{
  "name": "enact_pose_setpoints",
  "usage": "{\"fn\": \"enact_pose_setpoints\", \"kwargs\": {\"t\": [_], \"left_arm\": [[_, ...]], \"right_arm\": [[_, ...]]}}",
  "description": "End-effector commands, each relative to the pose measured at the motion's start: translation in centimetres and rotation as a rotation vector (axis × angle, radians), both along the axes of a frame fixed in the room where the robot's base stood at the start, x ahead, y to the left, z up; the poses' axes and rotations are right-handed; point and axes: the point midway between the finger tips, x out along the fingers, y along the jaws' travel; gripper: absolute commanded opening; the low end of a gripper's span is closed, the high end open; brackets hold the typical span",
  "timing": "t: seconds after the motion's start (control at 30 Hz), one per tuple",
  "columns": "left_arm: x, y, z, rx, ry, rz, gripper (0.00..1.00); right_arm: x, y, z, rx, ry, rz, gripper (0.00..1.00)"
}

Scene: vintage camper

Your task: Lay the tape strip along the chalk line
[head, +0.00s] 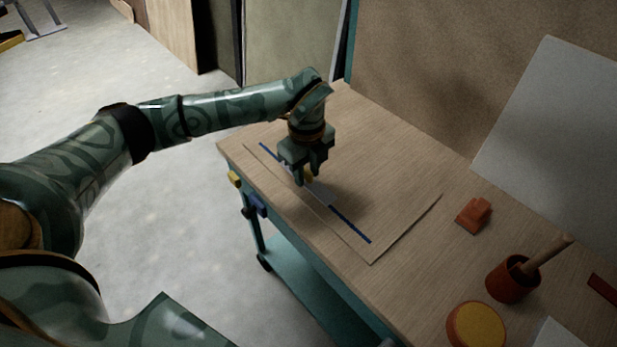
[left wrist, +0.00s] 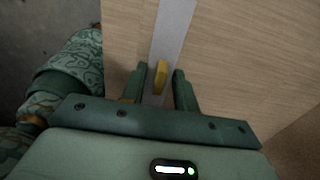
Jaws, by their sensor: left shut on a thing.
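The blue chalk line (head: 350,224) runs diagonally across a thin wooden panel; its two ends show. I cannot tell whether the strip touches the panel. My left gripper (head: 307,178) points down over the strip, shut on a small yellow tab that seems to belong to it. In the left wrist view the yellow tab (left wrist: 160,76) sits between the fingers and the tape strip (left wrist: 173,32) runs away upward. My right gripper is not in view.
The wooden panel (head: 398,212) lies on the workbench (head: 432,258). To the right are an orange block (head: 474,215), a dark red cup (head: 511,283) with a wooden handle in it, and a round yellow-topped thing (head: 477,326). Small clamps hang at the bench's left edge.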

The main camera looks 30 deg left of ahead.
Motion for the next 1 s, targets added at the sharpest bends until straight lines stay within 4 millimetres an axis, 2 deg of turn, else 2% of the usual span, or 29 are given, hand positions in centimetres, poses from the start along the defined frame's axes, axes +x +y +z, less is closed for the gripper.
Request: {"fn": "enact_pose_setpoints", "kwargs": {"t": [0.03, 0.1, 0.43, 0.47, 0.53, 0.87, 1.0], "left_arm": [[-0.1, -0.1, -1.6, 0.000, 0.006, -0.001, 0.08], [0.0, -0.1, -2.2, -0.001, 0.004, -0.001, 0.08], [0.0, -0.1, -2.1, -0.001, 0.001, 0.000, 0.08], [0.0, -0.1, -2.1, 0.000, 0.001, 0.000, 0.33], [0.0, -0.1, -2.1, 0.000, 0.001, 0.000, 0.52], [0.0, -0.1, -1.8, 0.000, 0.000, 0.000, 0.52], [0.0, 0.0, 0.6, 0.001, -0.004, 0.000, 0.52]], "right_arm": [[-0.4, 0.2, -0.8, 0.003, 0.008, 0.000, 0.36], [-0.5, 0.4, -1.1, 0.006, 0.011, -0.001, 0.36], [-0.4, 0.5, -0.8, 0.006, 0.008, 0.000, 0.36], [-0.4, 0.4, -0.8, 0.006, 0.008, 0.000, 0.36], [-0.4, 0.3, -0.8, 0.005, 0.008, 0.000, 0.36], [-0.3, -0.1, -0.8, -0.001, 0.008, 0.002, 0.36], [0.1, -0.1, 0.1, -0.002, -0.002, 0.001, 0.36]]}}
